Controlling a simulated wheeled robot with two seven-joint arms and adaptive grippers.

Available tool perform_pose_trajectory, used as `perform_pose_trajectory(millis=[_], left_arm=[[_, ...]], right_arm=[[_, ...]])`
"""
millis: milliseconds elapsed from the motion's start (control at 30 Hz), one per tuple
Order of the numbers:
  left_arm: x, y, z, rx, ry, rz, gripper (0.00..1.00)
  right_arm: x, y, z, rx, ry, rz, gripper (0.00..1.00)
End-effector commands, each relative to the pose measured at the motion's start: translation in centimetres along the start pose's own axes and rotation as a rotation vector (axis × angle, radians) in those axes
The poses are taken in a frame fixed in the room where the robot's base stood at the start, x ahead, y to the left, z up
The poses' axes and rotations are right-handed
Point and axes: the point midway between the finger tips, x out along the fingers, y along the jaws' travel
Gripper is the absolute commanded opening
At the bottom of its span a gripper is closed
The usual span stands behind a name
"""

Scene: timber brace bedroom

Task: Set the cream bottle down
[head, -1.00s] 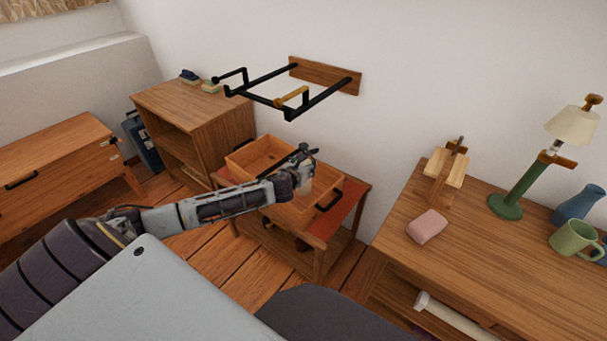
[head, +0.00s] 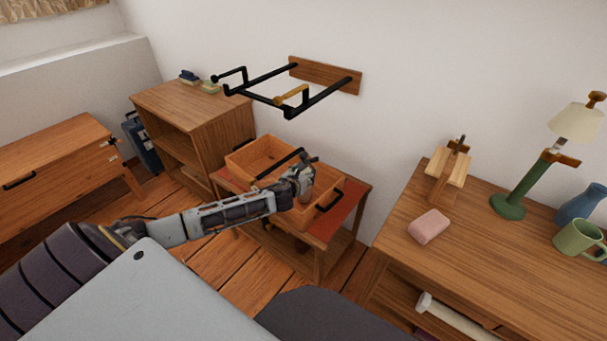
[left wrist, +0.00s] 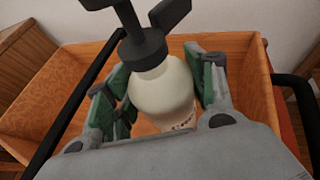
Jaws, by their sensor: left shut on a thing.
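The cream bottle (left wrist: 163,98) has a pale round body and a dark cap or pump top. My left gripper (left wrist: 160,80) is shut on it, with green-padded fingers on both sides of the body. In the head view my left gripper (head: 303,182) is at the right part of the wooden crate (head: 243,160) and largely hides the bottle. The crate's wooden walls also show behind the bottle in the left wrist view (left wrist: 240,52). I cannot tell whether the bottle's base touches anything. My right gripper is not in view.
The crate has black handles and stands on a small table with a red top (head: 349,203). A black wall rack (head: 262,98) hangs above. The desk at right holds a pink block (head: 428,226), a wooden stand (head: 448,172), a lamp (head: 522,188) and a green mug (head: 577,238).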

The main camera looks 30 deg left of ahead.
Motion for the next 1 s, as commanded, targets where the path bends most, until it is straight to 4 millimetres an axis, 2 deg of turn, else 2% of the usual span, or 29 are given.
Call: perform_pose_trajectory(millis=[133, 167, 300, 767, 1000], left_arm=[[0.1, 0.0, -0.1, 0.0, -0.001, 0.0, 0.07], [0.1, 0.0, -0.2, 0.0, 0.0, 0.0, 0.59], [0.1, 0.0, -0.2, 0.0, 0.0, 0.0, 0.77], [0.0, 0.0, 0.1, 0.0, 0.0, 0.0, 0.77], [-1.4, 0.0, 0.0, 0.0, 0.001, 0.0, 0.77]], right_arm=[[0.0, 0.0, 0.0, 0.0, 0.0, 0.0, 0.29], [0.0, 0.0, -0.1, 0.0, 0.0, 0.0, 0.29], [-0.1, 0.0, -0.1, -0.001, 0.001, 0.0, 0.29], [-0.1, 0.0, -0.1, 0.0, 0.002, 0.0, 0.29], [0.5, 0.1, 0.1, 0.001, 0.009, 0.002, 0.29]])
